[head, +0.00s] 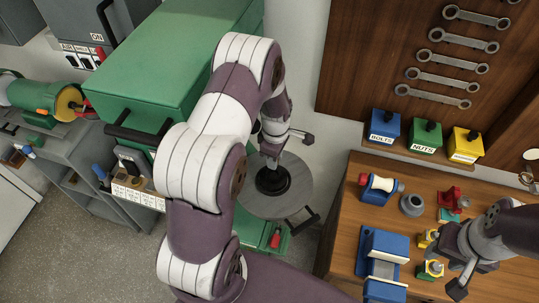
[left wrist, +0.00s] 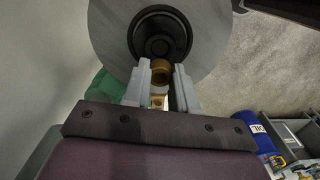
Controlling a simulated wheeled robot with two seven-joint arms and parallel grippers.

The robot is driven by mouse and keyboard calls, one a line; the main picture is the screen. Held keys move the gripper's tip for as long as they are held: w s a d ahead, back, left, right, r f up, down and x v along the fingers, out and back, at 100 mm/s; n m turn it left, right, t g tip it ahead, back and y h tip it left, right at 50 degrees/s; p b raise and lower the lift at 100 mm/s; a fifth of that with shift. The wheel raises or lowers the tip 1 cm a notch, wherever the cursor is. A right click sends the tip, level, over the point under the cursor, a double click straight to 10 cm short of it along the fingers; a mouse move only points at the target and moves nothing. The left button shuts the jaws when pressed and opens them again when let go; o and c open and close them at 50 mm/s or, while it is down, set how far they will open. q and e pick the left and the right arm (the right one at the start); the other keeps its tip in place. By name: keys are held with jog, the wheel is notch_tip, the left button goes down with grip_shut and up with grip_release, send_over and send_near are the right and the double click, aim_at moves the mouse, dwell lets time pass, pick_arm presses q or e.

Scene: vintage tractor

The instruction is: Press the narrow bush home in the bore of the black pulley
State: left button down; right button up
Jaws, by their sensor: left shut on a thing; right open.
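The black pulley (head: 272,181) lies on a round grey table; it also shows at the top of the left wrist view (left wrist: 160,34). My left gripper (head: 271,158) is over the pulley. In the left wrist view its two pale fingers (left wrist: 161,82) are shut on a small brass bush (left wrist: 161,68). The bush is at the near side of the pulley's centre in that picture; I cannot tell whether it touches the bore. In the head view the bush is hidden. My right gripper (head: 448,268) is open over the wooden workbench, with no held thing visible.
The round grey table (head: 300,190) stands between a green cabinet (head: 190,75) and the wooden workbench (head: 340,235). The bench carries a blue vice-like block (head: 383,250), a grey ring part (head: 412,205) and several small coloured holders. Blue, green and yellow bins (head: 425,138) stand behind it.

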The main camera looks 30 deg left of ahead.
pick_arm(q)
jog(key=shift+w+d, duration=0.1)
jog(key=shift+d, duration=0.15)
jog(key=b, duration=0.3)
send_over(274, 175)
jog(key=f, duration=0.4)
jog(key=shift+a+f, duration=0.1)
jog(key=shift+a, duration=0.15)
jog(key=shift+d+f+b, duration=0.15)
jog(key=shift+f+b, duration=0.2)
jog(key=shift+b, duration=0.1)
jog(key=shift+d+f, duration=0.1)
jog(key=shift+d, duration=0.1)
jog(key=shift+a, duration=0.2)
jog(key=shift+d, duration=0.2)
jog(key=shift+a, duration=0.2)
jog(key=shift+f+b, duration=0.4)
jog(key=shift+f, duration=0.05)
